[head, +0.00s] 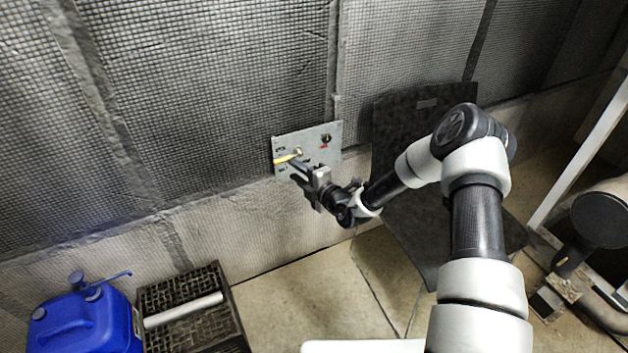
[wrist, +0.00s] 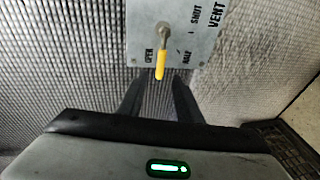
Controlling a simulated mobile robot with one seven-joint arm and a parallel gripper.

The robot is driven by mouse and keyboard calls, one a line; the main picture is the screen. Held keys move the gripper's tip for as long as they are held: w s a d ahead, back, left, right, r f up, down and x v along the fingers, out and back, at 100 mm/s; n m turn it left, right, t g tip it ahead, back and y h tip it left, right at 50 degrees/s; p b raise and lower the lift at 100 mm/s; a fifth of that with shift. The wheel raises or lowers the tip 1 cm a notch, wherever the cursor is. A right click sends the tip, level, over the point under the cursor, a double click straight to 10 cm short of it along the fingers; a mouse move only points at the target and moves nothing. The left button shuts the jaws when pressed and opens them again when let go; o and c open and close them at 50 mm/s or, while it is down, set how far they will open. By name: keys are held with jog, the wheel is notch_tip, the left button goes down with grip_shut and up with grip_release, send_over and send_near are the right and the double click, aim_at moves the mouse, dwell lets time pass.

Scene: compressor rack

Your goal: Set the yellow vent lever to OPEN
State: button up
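The yellow vent lever (head: 286,158) sits on a grey panel (head: 310,136) on the wall and points left in the head view. In the wrist view the lever (wrist: 160,66) hangs down from its pivot, right beside the word OPEN, with HALF further to its right and SHUT up and to the right. I cannot tell whether it is exactly on the OPEN mark. My gripper (wrist: 157,86) is open, its two fingers apart just below the lever tip, one to each side, and nothing is held. In the head view my gripper (head: 298,174) is close in front of the panel.
A small dark knob (head: 326,139) with a red mark is on the panel's right part. A dark board (head: 405,120) leans on the wall to the right. A blue canister (head: 85,325) and a black crate (head: 215,333) with a white tube stand on the floor at left.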

jog(key=p+v, duration=0.1)
jog(key=v, duration=0.9)
jog(key=shift+p, duration=0.3)
jog(key=shift+s, duration=0.1)
